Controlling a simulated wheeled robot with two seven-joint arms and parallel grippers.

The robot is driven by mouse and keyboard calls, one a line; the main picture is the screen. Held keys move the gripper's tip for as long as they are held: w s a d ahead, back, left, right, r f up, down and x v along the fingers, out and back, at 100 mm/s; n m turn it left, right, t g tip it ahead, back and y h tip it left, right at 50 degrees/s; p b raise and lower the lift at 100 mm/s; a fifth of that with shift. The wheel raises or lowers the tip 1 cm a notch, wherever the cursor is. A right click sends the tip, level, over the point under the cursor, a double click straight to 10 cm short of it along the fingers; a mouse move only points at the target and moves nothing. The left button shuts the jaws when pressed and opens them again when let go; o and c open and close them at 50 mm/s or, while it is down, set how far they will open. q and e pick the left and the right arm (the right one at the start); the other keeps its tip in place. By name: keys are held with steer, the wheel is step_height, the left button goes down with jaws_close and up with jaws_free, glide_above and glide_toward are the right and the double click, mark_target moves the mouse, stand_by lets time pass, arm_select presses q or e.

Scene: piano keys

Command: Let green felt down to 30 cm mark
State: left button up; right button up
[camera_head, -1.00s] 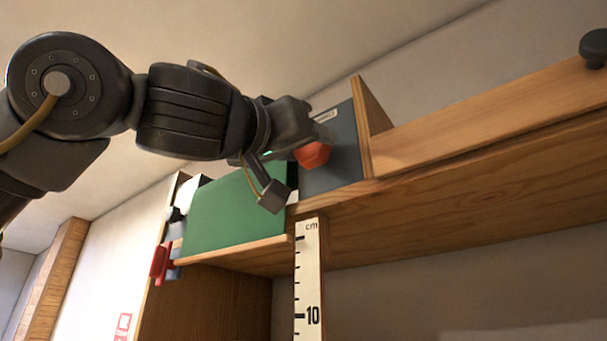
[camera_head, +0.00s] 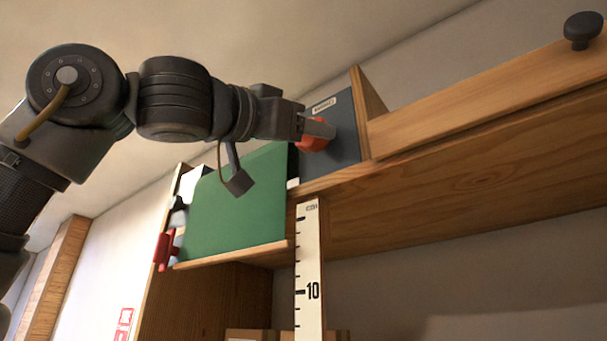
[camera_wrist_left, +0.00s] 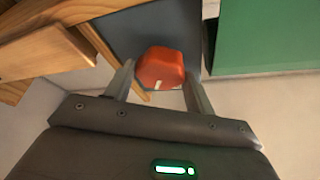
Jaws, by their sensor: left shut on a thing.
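The green felt (camera_head: 235,205) shows as a flat green panel left of the ruler in the head view, its bottom along a wooden edge. It also shows at the upper right of the left wrist view (camera_wrist_left: 268,38). A white ruler (camera_head: 308,260) hangs below, marked "cm" and 10; the 30 mark is not in view. My left gripper (camera_head: 318,130) is shut on an orange-red knob (camera_wrist_left: 160,68) in front of a dark grey panel (camera_head: 335,150). In the wrist view its fingers stand either side of the knob. My right gripper is not in view.
A wooden beam (camera_head: 480,100) with a black knob (camera_head: 582,30) runs to the upper right. A red clip-like part (camera_head: 164,250) sits at the felt's left side. Wooden cabinet panels stand below. The space under the beam looks clear.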

arm_select(q)
steer(key=shift+r+m+g, duration=0.15)
steer(key=shift+m+g, duration=0.15)
steer(key=shift+m, duration=0.5)
steer(key=shift+g+h, duration=0.3)
steer(key=o, duration=1)
steer(key=shift+s, duration=0.1)
steer(key=b+v, duration=0.6)
steer(key=v, duration=0.5)
